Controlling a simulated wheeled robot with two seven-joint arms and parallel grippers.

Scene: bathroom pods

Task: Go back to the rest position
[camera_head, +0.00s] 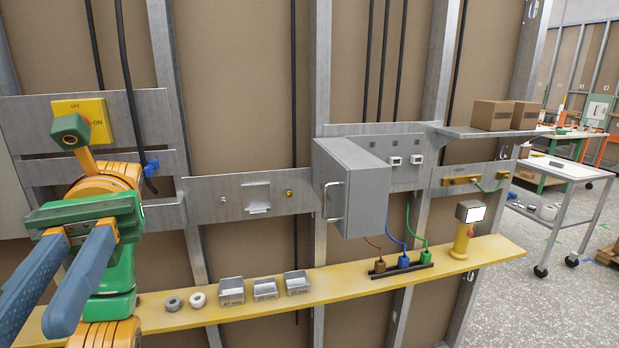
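My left gripper (37,322) is at the left of the head view, in front of the wall frame. It has a green body and two blue fingers that point down and to the left, toward the camera. The fingers are apart with nothing visible between them, so it is open and empty. My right gripper is not in view. The yellow OFF/ON switch plate (66,106) is on the wall above the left gripper, partly hidden by a green and orange part in front of it.
A yellow ledge (345,285) crosses below, with small metal bins (231,290), rings (198,300) and coloured plugs (403,262) on it. A grey cabinet (357,190) with a handle juts out at centre. Two cardboard boxes (492,115) sit on a shelf. Floor (570,300) is open at right, beside a wheeled cart (568,171).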

